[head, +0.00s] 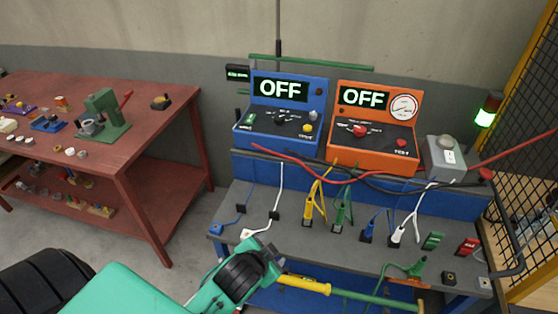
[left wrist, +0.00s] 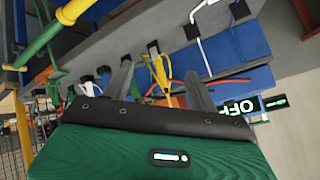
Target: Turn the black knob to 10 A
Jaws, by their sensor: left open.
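The black knob (head: 281,117) sits on the sloped panel of a blue instrument (head: 250,134), whose display (head: 280,89) reads OFF. The scale around the knob is too small to read. An orange instrument (head: 340,153) with a red knob (head: 359,131) stands to its right, also showing OFF. My left arm reaches in from the lower left, below and in front of the bench, well away from the knob. In the left wrist view my left gripper (left wrist: 160,88) is open, its two fingers apart. An upside-down OFF display (left wrist: 240,107) shows beyond it; the knob cannot be made out there. My right gripper is out of view.
Cables and plugs in several colours lie on the grey bench shelf (head: 255,196) below the instruments. A grey box (head: 445,158) and a lit green beacon (head: 486,115) are at the right, beside a mesh fence. A red table (head: 130,150) with small parts stands left.

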